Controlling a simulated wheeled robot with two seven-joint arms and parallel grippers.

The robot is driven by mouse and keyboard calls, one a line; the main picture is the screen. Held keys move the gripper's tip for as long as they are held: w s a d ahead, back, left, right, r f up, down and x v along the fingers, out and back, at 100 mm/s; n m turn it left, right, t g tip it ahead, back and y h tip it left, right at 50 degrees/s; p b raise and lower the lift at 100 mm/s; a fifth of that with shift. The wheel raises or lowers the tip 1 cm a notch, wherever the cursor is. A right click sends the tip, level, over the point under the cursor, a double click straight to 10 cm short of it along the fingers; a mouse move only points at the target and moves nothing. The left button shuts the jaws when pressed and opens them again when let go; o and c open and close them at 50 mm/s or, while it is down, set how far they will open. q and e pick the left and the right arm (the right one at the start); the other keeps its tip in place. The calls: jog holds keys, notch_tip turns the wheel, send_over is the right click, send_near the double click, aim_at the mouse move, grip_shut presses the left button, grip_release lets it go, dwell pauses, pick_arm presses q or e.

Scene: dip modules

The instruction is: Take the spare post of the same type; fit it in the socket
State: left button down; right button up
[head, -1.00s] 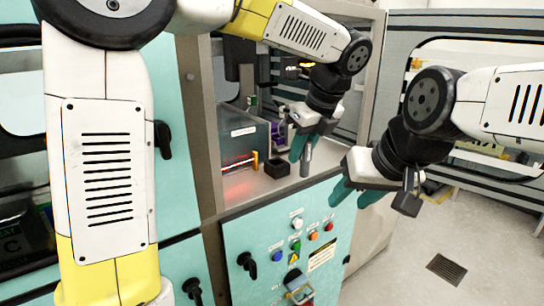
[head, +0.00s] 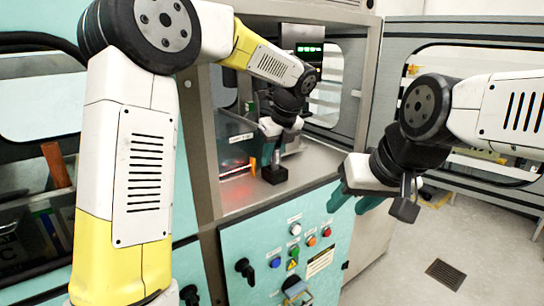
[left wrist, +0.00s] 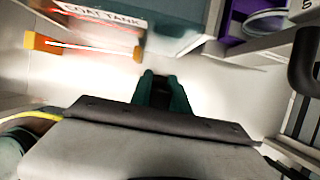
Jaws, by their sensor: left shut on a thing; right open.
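My left gripper (head: 271,151) is inside the cabinet bay, shut on a grey post (head: 276,157) that points down. The black socket block (head: 274,174) is on the bay floor directly below the post. I cannot tell whether the post's lower end is above the block or in it. In the left wrist view the teal fingers (left wrist: 164,92) are close together, and the post and socket are mostly hidden by them. My right gripper (head: 355,196) is open and empty, outside in front of the cabinet.
A grey tank with a "COAT TANK" label (left wrist: 97,17) stands left of the block, with a red-lit bar and an orange bracket (left wrist: 30,41) by it. Purple parts (left wrist: 235,30) are at the back. The bay floor (head: 315,163) on the right is clear. A button panel (head: 300,240) is below.

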pick_arm(q)
jog(key=c, duration=1.3)
grip_release()
jog(key=shift+o, duration=0.2)
jog(key=shift+r, duration=0.1)
jog(key=v, duration=1.2)
